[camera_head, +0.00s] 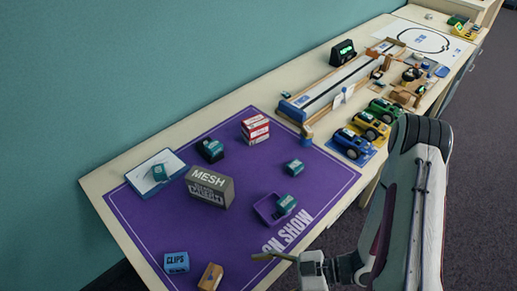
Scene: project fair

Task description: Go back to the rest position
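My gripper (280,257) is low in the picture, at the front edge of the purple mat (150,215). My arm comes down from the right side to it. A thin olive-coloured part sticks out to the left at its tip; I cannot tell whether this is a finger or something held. The fingers are too small and edge-on to show whether they are open or shut. The rest position itself is not marked in the picture.
On the mat are a grey MESH box (209,187), red-and-white boxes (255,129), a purple tray (266,209), a blue CLIPS box (176,262) and a brown block (210,277). Toy cars (352,143) and a track (340,82) stand farther right. Floor lies right of the table.

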